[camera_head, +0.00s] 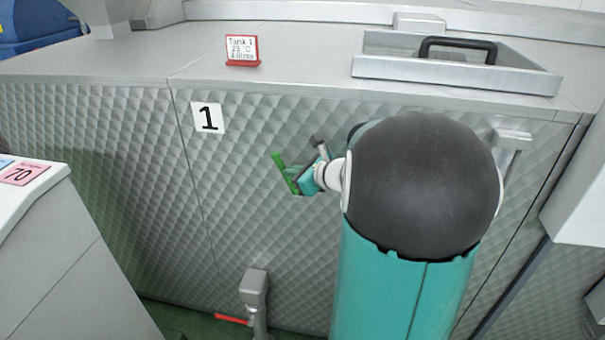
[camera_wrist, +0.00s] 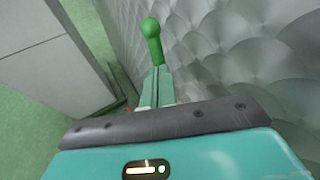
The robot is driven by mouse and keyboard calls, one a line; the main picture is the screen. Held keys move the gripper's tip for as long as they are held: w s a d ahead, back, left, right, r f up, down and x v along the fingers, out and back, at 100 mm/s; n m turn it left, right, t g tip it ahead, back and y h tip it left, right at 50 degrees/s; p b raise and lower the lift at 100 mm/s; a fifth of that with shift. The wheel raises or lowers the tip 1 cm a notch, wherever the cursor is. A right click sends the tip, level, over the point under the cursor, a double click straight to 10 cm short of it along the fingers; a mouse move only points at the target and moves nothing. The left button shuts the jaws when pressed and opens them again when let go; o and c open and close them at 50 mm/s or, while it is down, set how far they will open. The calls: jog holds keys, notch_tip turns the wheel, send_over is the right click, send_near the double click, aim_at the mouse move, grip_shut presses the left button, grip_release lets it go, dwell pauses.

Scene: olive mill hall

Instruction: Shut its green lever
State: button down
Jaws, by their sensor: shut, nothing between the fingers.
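The green lever (camera_head: 285,172) stands against the quilted metal front of tank 1, slanting from upper left to lower right in the head view. In the wrist view the lever (camera_wrist: 152,42) shows as a green bar with a rounded end, just beyond my fingertips. My gripper (camera_head: 303,178) is at the lever's right side in the head view, its fingers shut and empty. In the wrist view the shut fingers (camera_wrist: 156,86) point at the lever; I cannot tell whether they touch it. The lever's valve body is mostly hidden behind my gripper and arm.
A plate marked 1 (camera_head: 208,118) is on the tank front. Below is a grey outlet with a red lever (camera_head: 233,319). A red-framed sign (camera_head: 242,50) and an open hatch with a black handle (camera_head: 457,47) are on top. A white cabinet (camera_head: 62,255) stands left.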

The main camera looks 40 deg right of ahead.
jog(key=w+a+f+n+g+h, duration=0.2)
jog(key=w+a+f+g+h, duration=0.1)
jog(key=w+a+f+g, duration=0.2)
jog(key=shift+w+f+g, duration=0.3)
jog(key=shift+w+f, duration=0.4)
jog(key=shift+w, duration=0.05)
dwell(0.7)
jog(key=shift+a+f, duration=0.2)
dwell(0.3)
